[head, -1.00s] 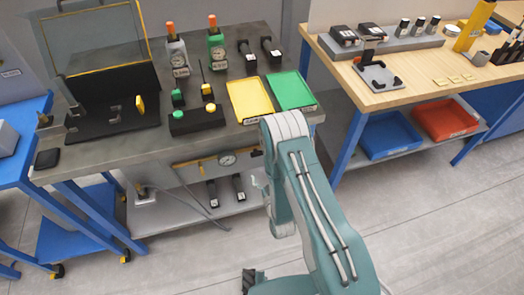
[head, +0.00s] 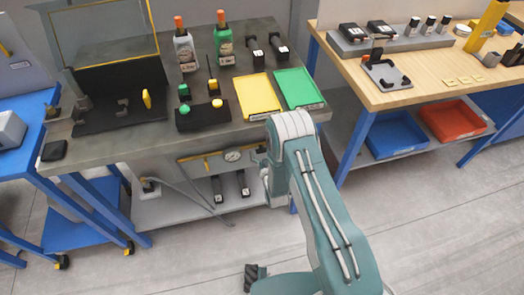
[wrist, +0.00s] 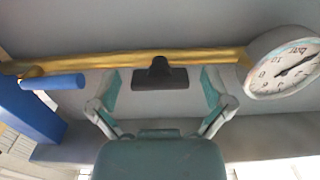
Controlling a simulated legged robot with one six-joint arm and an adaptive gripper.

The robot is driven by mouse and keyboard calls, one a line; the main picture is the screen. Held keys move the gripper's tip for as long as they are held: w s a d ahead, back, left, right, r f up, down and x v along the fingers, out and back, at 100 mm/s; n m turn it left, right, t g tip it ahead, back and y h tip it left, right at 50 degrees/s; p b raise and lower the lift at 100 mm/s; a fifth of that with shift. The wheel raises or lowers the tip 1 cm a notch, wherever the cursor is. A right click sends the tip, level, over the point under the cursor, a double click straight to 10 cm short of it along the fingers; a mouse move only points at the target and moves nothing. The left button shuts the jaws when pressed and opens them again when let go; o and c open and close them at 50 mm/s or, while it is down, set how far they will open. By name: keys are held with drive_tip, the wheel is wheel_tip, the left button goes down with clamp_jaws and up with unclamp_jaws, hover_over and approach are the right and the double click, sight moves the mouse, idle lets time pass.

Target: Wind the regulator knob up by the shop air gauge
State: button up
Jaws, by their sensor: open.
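The round white gauge (wrist: 288,62), marked bar, sits at the right of the wrist view beside a yellow pipe (wrist: 215,58). A black knob-like part with a wide block (wrist: 160,78), apparently the regulator knob, is at the pipe's middle. My gripper (wrist: 160,98) is open, one teal finger on each side of the black part; I see no clear contact. In the head view the gauge (head: 233,155) hangs below the grey bench top, just left of my arm's end. The knob and most of my gripper are hidden there by my arm.
A blue lever (wrist: 52,82) sticks out at the pipe's left. Below the pipe, a lower shelf (head: 170,209) holds two black tools (head: 230,187). The grey bench top (head: 120,150) overhangs the pipe. Blue legs (head: 350,150) of the wooden bench stand to the right.

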drive_tip(key=c, duration=1.1)
